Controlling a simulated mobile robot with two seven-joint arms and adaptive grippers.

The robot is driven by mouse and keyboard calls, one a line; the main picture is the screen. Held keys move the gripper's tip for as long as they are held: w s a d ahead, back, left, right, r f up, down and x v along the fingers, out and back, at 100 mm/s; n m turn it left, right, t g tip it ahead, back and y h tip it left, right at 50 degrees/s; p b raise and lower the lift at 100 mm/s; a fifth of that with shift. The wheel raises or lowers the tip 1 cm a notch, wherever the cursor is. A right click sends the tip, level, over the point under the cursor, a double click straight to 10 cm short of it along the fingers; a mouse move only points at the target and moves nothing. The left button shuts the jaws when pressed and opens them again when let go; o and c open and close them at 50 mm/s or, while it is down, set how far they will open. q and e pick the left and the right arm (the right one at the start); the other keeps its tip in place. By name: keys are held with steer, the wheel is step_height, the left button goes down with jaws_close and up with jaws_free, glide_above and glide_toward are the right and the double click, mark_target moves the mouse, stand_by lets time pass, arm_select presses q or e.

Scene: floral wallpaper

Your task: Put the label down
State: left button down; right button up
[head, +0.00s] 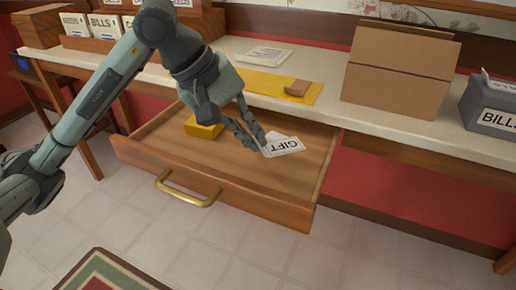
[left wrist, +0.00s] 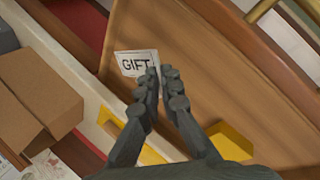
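A white label reading "GIFT" (head: 285,145) shows over the wooden floor of the open drawer (head: 230,165). My left gripper (head: 259,146) reaches down into the drawer, with its fingertips at the label's left edge. In the left wrist view the label (left wrist: 132,62) shows beside and partly behind one fingertip. The fingers of my left gripper (left wrist: 161,72) are close together with a narrow gap between them, and the label is not clearly between them. Whether the label touches the drawer floor is hard to tell. My right gripper is not in view.
A yellow block (head: 204,128) lies in the drawer's back left. On the countertop above are a yellow envelope (head: 262,85), white papers (head: 265,55), a cardboard box (head: 398,75) and a grey "BILLS" box (head: 492,108). The drawer's front right is clear.

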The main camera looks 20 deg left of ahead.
mark_target(269, 166)
arm_select(q)
steer(key=shift+w+d+f, duration=0.35)
steer(key=shift+w+f, duration=0.1)
steer(key=shift+w, duration=0.2)
step_height(269, 166, down, 4)
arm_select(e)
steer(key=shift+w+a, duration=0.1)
arm_select(q)
steer(key=c, duration=2)
jaws_free()
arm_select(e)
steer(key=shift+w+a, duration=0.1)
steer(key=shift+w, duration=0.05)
